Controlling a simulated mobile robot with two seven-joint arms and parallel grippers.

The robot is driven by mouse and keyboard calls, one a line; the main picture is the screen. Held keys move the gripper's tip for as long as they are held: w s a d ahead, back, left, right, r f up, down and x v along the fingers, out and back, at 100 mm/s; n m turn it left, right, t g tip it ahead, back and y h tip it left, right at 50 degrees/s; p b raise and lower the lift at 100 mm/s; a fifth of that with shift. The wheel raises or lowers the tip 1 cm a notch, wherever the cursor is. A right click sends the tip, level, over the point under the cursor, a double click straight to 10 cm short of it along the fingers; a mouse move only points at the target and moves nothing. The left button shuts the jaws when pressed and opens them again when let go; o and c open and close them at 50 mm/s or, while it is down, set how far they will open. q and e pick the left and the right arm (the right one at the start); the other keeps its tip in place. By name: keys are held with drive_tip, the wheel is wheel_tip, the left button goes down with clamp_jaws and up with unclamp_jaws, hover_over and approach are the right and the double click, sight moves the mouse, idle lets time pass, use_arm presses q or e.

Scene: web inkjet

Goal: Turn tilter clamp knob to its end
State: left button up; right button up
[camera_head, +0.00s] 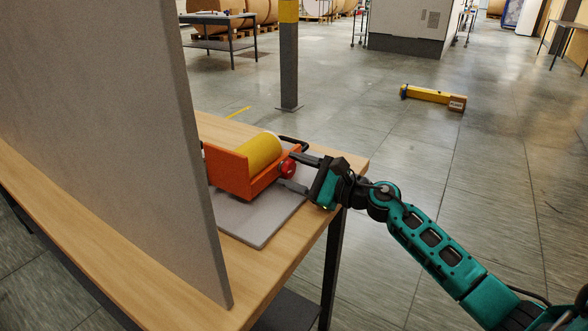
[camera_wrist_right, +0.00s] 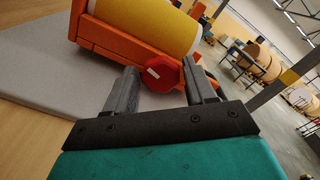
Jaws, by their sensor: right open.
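The tilter (camera_head: 241,178) is an orange cradle with a yellow roll (camera_head: 262,150) in it, on a grey plate on the wooden table. Its red clamp knob (camera_head: 288,169) is on the right end, facing my right arm. In the right wrist view the knob (camera_wrist_right: 161,74) is a red octagon with a small white mark, seen between the fingers. My right gripper (camera_head: 291,171) is open, with its fingers (camera_wrist_right: 159,88) on either side of the knob. Whether they touch it I cannot tell. My left gripper is not in view.
A tall grey panel (camera_head: 110,120) stands on the table at the left and hides part of it. The grey plate (camera_head: 250,222) is bare in front of the tilter. The floor to the right is mostly clear.

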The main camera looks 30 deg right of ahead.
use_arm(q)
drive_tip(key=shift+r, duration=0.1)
use_arm(e)
drive_tip(key=shift+w+a, duration=0.1)
drive_tip(key=shift+w, duration=0.1)
drive_tip(key=c, duration=0.8)
